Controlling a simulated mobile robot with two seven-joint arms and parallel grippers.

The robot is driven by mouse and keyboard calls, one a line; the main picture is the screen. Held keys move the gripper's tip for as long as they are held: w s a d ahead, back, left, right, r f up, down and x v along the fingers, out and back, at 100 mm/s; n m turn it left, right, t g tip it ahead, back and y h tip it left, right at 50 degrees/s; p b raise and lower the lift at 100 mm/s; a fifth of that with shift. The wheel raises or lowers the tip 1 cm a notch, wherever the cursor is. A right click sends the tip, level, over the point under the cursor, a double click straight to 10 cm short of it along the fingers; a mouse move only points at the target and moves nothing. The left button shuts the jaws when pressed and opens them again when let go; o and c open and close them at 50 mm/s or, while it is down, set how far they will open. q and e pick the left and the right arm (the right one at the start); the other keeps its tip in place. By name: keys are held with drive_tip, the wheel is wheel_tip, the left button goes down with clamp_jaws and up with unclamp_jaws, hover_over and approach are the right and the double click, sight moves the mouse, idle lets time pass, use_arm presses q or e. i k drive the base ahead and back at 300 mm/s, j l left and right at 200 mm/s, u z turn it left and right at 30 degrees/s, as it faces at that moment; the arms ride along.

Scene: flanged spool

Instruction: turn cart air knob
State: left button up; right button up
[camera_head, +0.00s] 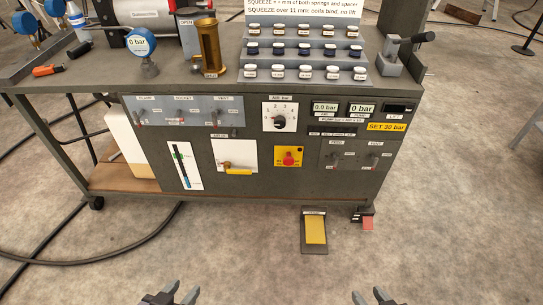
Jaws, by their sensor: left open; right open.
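The cart's air knob (279,121) is a dark round knob on a white dial plate labelled "AIR bar", in the middle of the cart's front panel. Its pointer is too small to read for certain. My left gripper (174,292) is open and empty at the bottom edge of the view, low in front of the cart. My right gripper (376,295) is open and empty at the bottom edge, further right. Both are well apart from the knob and touch nothing that I can see.
A red button (289,159) on a yellow plate sits below the knob. A yellow-handled valve (238,171) is to its lower left. Digital readouts (325,107) are to its right. A yellow foot pedal (314,229) lies on the floor. The floor before the cart is otherwise mostly clear.

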sight(279, 121)
drive_tip(key=i+l+z, duration=0.2)
drive_tip(key=l, duration=0.35)
drive_tip(key=i+l+z, duration=0.25)
drive_tip(key=i+l, duration=0.2)
